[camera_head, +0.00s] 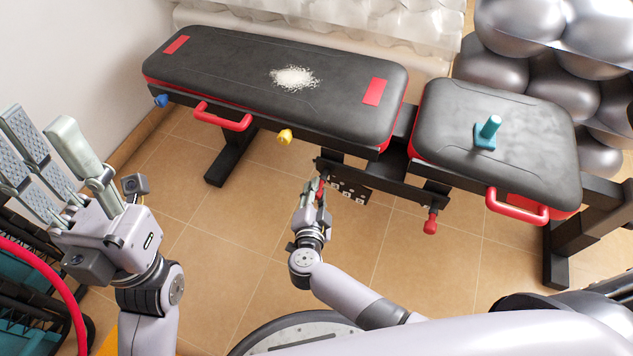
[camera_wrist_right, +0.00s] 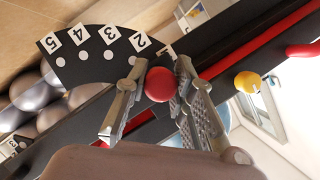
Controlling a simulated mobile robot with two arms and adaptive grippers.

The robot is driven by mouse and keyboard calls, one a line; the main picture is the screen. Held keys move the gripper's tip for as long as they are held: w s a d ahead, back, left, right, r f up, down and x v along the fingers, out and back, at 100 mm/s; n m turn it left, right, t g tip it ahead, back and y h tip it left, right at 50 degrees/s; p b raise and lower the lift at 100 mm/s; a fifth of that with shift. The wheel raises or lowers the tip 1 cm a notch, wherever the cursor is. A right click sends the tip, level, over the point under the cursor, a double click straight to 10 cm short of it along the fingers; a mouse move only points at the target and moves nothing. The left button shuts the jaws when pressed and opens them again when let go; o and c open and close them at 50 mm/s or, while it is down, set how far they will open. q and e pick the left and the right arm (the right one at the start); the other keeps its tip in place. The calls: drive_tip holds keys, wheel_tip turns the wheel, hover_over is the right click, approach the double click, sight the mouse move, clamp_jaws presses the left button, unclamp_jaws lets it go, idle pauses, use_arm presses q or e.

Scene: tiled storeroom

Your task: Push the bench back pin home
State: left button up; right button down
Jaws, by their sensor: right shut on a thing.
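The bench (camera_head: 240,62) has a long black back pad and a separate seat pad (camera_head: 540,125). Under the gap is a black plate with numbered holes (camera_head: 350,192), which also shows in the right wrist view (camera_wrist_right: 88,58). The back pin's red round knob (camera_wrist_right: 160,84) sits between the fingers of my right gripper (camera_wrist_right: 158,100), at the plate's edge near the hole labelled 1. In the head view my right gripper (camera_head: 318,192) reaches the knob from below, shut on it. My left gripper (camera_head: 45,165) is open and empty at the left.
Another red knob (camera_head: 430,222) hangs under the seat end. A yellow knob (camera_head: 285,136), a blue knob (camera_head: 161,100) and red handles (camera_head: 222,117) line the bench's near side. A teal object (camera_head: 487,132) stands on the seat. Silver balls (camera_head: 560,85) are racked at right.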

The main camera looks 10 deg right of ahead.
drive_tip(key=shift+s+a+r, duration=0.2)
drive_tip(key=shift+a, duration=0.05)
drive_tip(key=c, duration=1.6)
unclamp_jaws()
drive_tip(key=shift+s, duration=0.1)
drive_tip(key=shift+o, duration=1.3)
drive_tip(key=shift+f, duration=0.15)
drive_tip(key=v, duration=1.2)
drive_tip(key=shift+c, duration=0.5)
